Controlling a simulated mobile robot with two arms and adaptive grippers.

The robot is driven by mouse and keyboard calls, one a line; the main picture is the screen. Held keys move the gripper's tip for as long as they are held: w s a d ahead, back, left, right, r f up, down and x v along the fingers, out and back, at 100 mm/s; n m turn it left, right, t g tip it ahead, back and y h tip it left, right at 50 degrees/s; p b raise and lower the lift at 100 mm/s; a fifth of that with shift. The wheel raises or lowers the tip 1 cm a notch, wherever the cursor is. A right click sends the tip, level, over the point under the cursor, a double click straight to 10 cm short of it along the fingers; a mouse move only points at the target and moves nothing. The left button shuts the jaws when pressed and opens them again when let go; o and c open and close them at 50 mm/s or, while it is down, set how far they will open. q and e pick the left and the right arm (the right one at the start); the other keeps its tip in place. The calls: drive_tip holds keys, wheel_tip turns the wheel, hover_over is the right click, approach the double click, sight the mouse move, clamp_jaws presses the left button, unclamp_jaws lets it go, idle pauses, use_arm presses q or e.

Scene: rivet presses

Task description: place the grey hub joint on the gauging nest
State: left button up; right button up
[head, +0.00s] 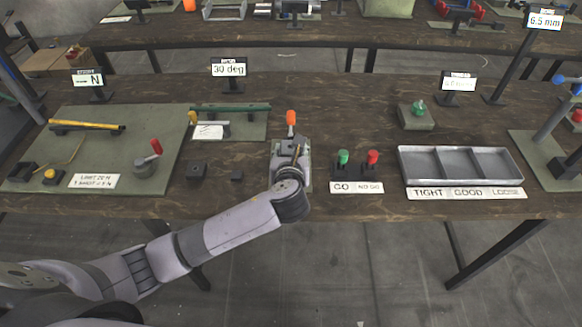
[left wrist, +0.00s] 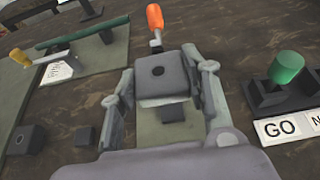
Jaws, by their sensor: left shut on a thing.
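My left gripper (left wrist: 167,82) is shut on a grey block with a dark round hole in its face, which I take as the grey hub joint (left wrist: 158,78). A finger lies along each side of it. An orange-tipped lever (left wrist: 155,18) rises directly behind the block; I cannot tell whether it is joined to it. Below the block is a small green pad (left wrist: 150,133) with a dark block (left wrist: 172,113), likely the gauging nest. In the head view my left gripper (head: 290,160) covers much of this spot, so contact with the pad is unclear. My right gripper is not in view.
Right of the pad stand green and red knobs with a GO / NO GO label (head: 356,188), then a three-part grey tray (head: 402,165). Left are two dark blocks (head: 197,169) and a green mat (head: 115,118) with a red-handled fixture (head: 148,163). A 30 deg sign (head: 229,69) stands behind.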

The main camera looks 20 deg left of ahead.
use_arm(q)
wheel_tip(320, 180, down, 2)
drive_tip(key=shift+f, duration=0.5)
wheel_tip(320, 180, down, 3)
drive_tip(key=shift+f, duration=0.5)
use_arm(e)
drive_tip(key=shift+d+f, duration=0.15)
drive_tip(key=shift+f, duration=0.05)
use_arm(q)
drive_tip(key=o, duration=1.1)
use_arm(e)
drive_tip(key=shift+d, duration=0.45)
use_arm(q)
drive_tip(key=shift+o, duration=0.2)
